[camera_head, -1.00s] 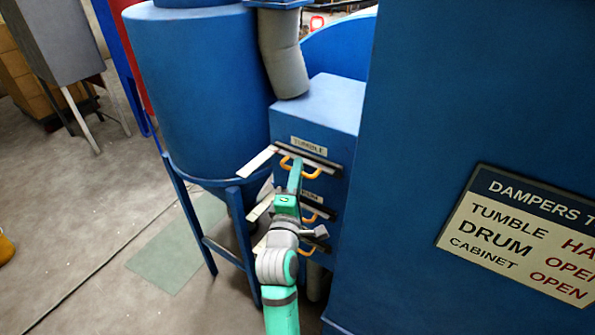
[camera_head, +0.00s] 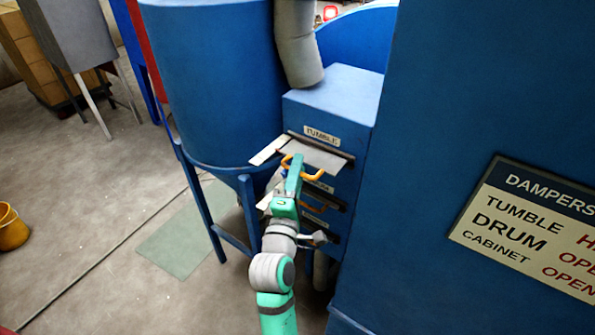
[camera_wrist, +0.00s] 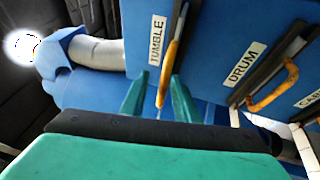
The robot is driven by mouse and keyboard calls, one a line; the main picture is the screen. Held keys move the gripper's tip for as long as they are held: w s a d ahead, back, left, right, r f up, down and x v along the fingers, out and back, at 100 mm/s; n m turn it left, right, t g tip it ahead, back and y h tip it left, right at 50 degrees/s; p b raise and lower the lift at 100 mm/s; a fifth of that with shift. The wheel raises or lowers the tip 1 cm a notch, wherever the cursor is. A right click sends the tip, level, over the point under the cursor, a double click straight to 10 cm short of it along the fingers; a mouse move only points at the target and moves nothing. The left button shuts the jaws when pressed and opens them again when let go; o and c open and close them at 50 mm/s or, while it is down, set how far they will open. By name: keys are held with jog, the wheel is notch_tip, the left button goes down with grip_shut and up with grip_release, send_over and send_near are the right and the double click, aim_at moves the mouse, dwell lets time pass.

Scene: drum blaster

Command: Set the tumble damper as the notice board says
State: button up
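The tumble damper's pale slide plate (camera_head: 312,155) sticks partway out of the top slot of the blue box, under the TUMBLE label (camera_wrist: 156,40). Its yellow handle (camera_head: 318,175) is on the front edge and also shows in the wrist view (camera_wrist: 171,58). My gripper (camera_wrist: 160,78) is at this handle, one green finger on either side. A gap shows between the handle and the left finger; the right finger looks close to or against it.
Below are the drum damper, with its DRUM label (camera_wrist: 243,65) and yellow handle (camera_wrist: 272,90), and the cabinet damper (camera_wrist: 305,98). A blue hopper (camera_head: 210,80) on legs stands close left. A large blue cabinet wall (camera_head: 470,90) is at right. Open floor lies left.

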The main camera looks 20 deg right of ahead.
jog(key=shift+d+f, duration=0.1)
jog(key=shift+f, duration=0.05)
jog(key=shift+s+f, duration=0.1)
jog(key=shift+s, duration=0.1)
jog(key=v, duration=1)
jog(key=shift+s+a, duration=0.15)
jog(key=shift+a, duration=0.1)
jog(key=s+a+f+m+y, duration=0.1)
jog(key=s+a+f+y, duration=0.4)
jog(key=f, duration=0.4)
jog(key=s+a+f+m+y, duration=0.2)
jog(key=s+a+f+y, duration=0.1)
jog(key=s+a+f, duration=0.4)
jog(key=s+a+f+m+y, duration=0.1)
jog(key=s+m, duration=0.3)
jog(key=s, duration=0.6)
jog(key=s+a+f+m+g+y, duration=0.1)
jog(key=s+a+f+m+y, duration=0.1)
jog(key=s, duration=0.8)
notch_tip(320, 180, down, 2)
jog(key=a+m, duration=0.1)
jog(key=m, duration=0.2)
